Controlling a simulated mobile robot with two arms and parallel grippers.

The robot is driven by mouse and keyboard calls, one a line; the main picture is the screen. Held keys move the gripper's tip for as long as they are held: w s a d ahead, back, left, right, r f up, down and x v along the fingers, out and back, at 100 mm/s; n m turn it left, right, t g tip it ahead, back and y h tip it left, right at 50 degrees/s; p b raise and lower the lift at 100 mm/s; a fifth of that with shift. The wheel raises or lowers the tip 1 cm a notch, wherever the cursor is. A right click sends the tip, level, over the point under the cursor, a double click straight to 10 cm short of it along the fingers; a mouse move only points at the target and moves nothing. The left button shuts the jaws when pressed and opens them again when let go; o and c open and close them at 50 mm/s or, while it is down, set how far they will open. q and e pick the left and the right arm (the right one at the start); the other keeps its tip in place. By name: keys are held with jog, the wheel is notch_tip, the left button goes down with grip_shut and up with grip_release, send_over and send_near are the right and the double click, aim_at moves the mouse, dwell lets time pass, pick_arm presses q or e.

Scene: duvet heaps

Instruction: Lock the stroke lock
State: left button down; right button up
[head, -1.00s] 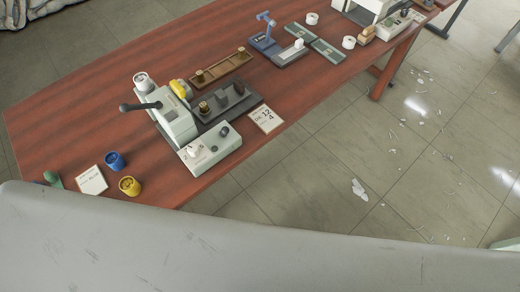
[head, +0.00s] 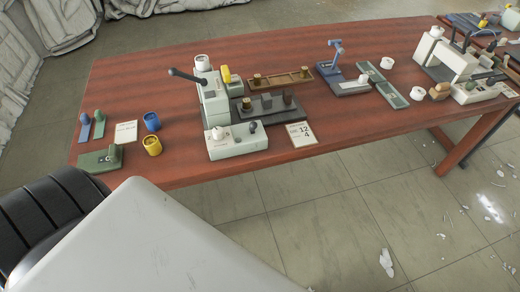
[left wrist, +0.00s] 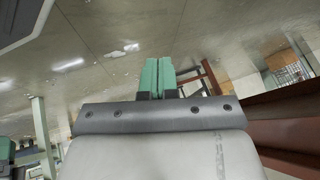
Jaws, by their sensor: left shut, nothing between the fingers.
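A pale hand press (head: 214,108) with a black lever (head: 187,76) and a yellow part (head: 226,74) stands on the table. In front of it is a pale box (head: 236,144) with a white knob and a dark knob (head: 253,127) on top. I cannot tell which part is the stroke lock. My left gripper (left wrist: 158,76) shows in the left wrist view, its green fingers together and empty, with floor behind and no press in that view. In the head view the gripper is not seen. My right gripper is in neither view.
The reddish wooden table (head: 120,75) also holds blue (head: 152,121) and yellow cups (head: 153,145), a wooden tray (head: 277,80), a blue-based tool (head: 335,65) and a second pale machine (head: 445,60). A white card (head: 302,134) lies beside the box. Floor in front has scattered scraps (head: 386,262).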

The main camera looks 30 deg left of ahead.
pick_arm(q)
jog(key=w+a+r+m+t+y+b, duration=0.1)
jog(key=w+r+m+t+b, duration=0.3)
jog(key=w+b, duration=0.35)
jog(key=w+r+m+t+y+b, duration=0.1)
jog(key=w+r+t+b, duration=0.3)
jog(key=w+r+b, duration=0.4)
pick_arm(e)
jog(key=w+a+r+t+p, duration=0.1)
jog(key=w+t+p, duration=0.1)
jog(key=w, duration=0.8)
pick_arm(q)
jog(key=s+a+r+m+t+y+b, duration=0.1)
jog(key=a+r+m+t+y+b, duration=0.1)
jog(key=r+b, duration=0.4)
jog(key=s+a+r+m+t+y+b, duration=0.1)
jog(key=a+r+m+t+y+b, duration=0.1)
jog(key=r+b, duration=0.4)
notch_tip(320, 180, up, 3)
jog(key=a+m+t, duration=0.1)
jog(key=a+t, duration=0.1)
jog(key=shift+t+y+b, duration=0.3)
jog(key=shift+t+y, duration=0.1)
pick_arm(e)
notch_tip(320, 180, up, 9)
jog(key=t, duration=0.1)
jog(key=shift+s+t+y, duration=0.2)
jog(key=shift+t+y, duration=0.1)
